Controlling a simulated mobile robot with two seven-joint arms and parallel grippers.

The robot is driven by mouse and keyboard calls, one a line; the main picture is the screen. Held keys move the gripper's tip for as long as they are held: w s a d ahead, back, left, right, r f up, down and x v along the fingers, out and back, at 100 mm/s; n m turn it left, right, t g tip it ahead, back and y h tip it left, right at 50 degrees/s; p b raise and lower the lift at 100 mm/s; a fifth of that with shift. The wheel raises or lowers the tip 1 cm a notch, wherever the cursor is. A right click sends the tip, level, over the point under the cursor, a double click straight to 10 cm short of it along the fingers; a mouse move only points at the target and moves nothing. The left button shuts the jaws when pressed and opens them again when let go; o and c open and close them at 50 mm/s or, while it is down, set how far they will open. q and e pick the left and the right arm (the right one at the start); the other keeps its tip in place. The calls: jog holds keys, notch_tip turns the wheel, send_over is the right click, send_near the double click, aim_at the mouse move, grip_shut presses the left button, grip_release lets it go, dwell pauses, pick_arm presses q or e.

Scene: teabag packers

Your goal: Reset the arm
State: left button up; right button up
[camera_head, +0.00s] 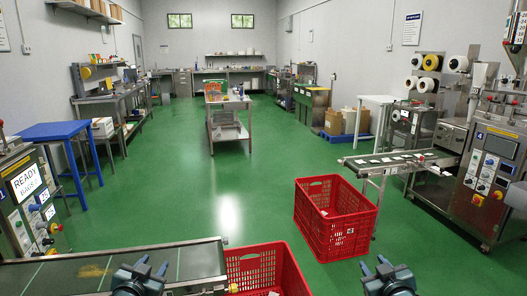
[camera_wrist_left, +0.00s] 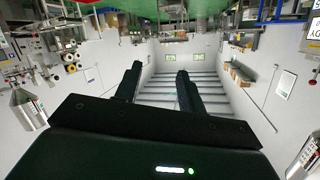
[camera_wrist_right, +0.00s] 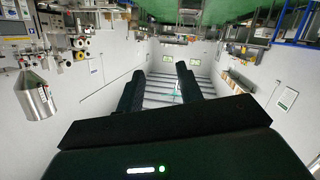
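My left gripper (camera_head: 143,270) shows at the bottom of the head view, in front of the conveyor's right end. My right gripper (camera_head: 376,268) shows at the bottom right of the head view, over the green floor. In the left wrist view the left gripper's fingers (camera_wrist_left: 160,85) stand apart with nothing between them. In the right wrist view the right gripper's fingers (camera_wrist_right: 158,88) also stand apart and empty. Both wrist views look out across the room, which appears upside down.
A conveyor (camera_head: 120,268) lies at the lower left beside a red crate (camera_head: 240,272). Another red crate (camera_head: 335,232) stands on the floor below a second conveyor (camera_head: 385,160). A blue table (camera_head: 62,131) is at left, a packing machine (camera_head: 487,175) at right. The central green floor (camera_head: 185,190) is clear.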

pick_arm(q)
jog(key=s+d+f+g+h, duration=0.1)
jog(key=s+d+f, duration=0.3)
jog(key=s, duration=0.6)
jog(key=s+d+f+g+h, duration=0.1)
jog(key=s+d+f, duration=0.4)
jog(key=s, duration=0.5)
jog(key=s+d+f+g+h, duration=0.1)
jog(key=s+d+f, duration=0.3)
jog(key=s, duration=0.7)
jog(key=shift+d+f+n+g, duration=0.15)
jog(key=shift+d+n+g, duration=0.15)
jog(key=shift+d+g, duration=0.4)
pick_arm(e)
jog(key=s+a+f+g+y, duration=0.1)
jog(key=s+a+f, duration=0.3)
jog(key=s, duration=0.6)
jog(key=s+a+f+g+y, duration=0.1)
jog(key=s+a+f, duration=0.4)
jog(key=s, duration=0.5)
jog(key=s+a+f+g+y, duration=0.1)
jog(key=s+a+f, duration=0.3)
jog(key=s, duration=0.7)
jog(key=shift+a+f+m+g, duration=0.15)
jog(key=shift+a+m+g, duration=0.15)
jog(key=shift+a+g, duration=0.45)
